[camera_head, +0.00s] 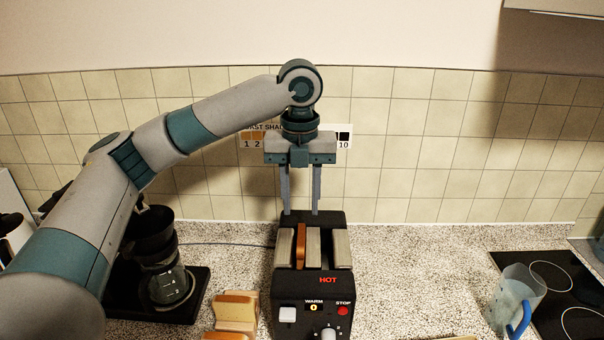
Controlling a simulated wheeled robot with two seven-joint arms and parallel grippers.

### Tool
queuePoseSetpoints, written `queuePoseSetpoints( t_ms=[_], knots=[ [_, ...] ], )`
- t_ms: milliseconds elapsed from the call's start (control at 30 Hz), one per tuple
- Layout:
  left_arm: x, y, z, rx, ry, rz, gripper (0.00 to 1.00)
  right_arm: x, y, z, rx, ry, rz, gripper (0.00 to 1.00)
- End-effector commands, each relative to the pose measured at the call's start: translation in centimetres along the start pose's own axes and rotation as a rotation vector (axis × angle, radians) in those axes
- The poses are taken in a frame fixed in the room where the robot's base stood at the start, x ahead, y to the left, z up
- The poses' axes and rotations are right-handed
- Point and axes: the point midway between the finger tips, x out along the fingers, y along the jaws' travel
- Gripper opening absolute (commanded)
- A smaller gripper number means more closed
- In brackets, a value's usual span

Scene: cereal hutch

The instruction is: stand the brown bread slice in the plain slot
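The black toaster (284,274) stands on the counter at the centre, with pale grey bars along its top and a red "HOT" label by its right-hand slot. The brown bread slice (301,246) stands upright, edge-on to me, in the left-hand slot, the one without the label. Its lower part is hidden in the toaster. My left gripper (300,211) points down above the rear of the toaster. Its two fingers are apart, with nothing visible between them; they appear clear of the slice. My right gripper is out of view.
A coffee maker (152,240) with a glass pot stands farther left, partly behind my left arm. A clear jug (515,297) with a blue handle stands by the hob (566,283) at right.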

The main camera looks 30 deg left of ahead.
Motion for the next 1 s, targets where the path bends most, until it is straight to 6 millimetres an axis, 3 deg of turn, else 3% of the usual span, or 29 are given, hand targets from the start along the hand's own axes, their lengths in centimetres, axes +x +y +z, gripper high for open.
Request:
queuePoseSetpoints(
  t_ms=[200, 400, 600, 1000],
  knots=[
    [-4.3, -0.2, 0.0, 0.0, -0.009, -0.007, 0.35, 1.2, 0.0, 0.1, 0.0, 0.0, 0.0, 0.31],
    [-6.9, -0.3, 0.0, 0.0, -0.012, -0.008, 0.35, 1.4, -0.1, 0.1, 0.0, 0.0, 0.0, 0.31],
    [-8.0, -0.3, -0.1, 0.0, -0.012, -0.009, 0.35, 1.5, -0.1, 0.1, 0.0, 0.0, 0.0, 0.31],
    [-8.1, -0.3, -0.1, 0.0, -0.011, -0.009, 0.35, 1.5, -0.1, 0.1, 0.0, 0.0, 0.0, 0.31]
  ],
)
